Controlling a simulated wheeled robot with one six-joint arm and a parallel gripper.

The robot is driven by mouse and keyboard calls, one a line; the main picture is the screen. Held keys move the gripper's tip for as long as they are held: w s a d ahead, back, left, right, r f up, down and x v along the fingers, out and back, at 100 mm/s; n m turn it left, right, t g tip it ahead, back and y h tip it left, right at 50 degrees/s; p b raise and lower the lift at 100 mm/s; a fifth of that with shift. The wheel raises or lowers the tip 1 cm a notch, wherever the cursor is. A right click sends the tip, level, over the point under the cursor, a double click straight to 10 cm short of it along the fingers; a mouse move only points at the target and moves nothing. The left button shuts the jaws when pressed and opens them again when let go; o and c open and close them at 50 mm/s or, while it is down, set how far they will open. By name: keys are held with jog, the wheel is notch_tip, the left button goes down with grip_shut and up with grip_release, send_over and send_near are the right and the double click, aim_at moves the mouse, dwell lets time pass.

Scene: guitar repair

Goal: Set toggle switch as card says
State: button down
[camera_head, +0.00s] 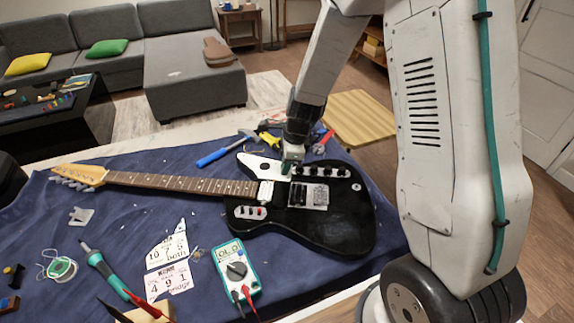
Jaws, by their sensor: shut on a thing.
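A black electric guitar (340,222) lies on the blue cloth with its neck to the left. My gripper (289,164) reaches down to the upper part of its body, beside the white plate. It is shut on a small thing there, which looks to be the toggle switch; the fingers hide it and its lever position. An upper white card piece (167,251) on the cloth bears the numbers 10, 7, 5 and a word like "both". A lower card piece (166,283) bears 4, 9, 1 and a word that may be "bridge".
A multimeter (237,270) and a teal soldering iron (103,268) lie in front of the guitar. A blue hammer (214,157), yellow-handled tool (270,140) and red tool (326,137) lie behind it, close to my gripper.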

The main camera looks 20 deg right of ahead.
jog(key=shift+w+a+g+h, duration=0.1)
jog(key=shift+a+g+h, duration=0.2)
jog(key=shift+h, duration=0.3)
jog(key=shift+w+a+g+h, duration=0.15)
jog(key=shift+g+h, duration=0.25)
jog(key=shift+h, duration=0.2)
jog(key=shift+s, duration=0.1)
jog(key=c, duration=1.5)
grip_release()
jog(key=shift+c, duration=0.2)
jog(key=shift+r, duration=0.2)
notch_tip(320, 180, up, 8)
jog(key=shift+f, duration=0.2)
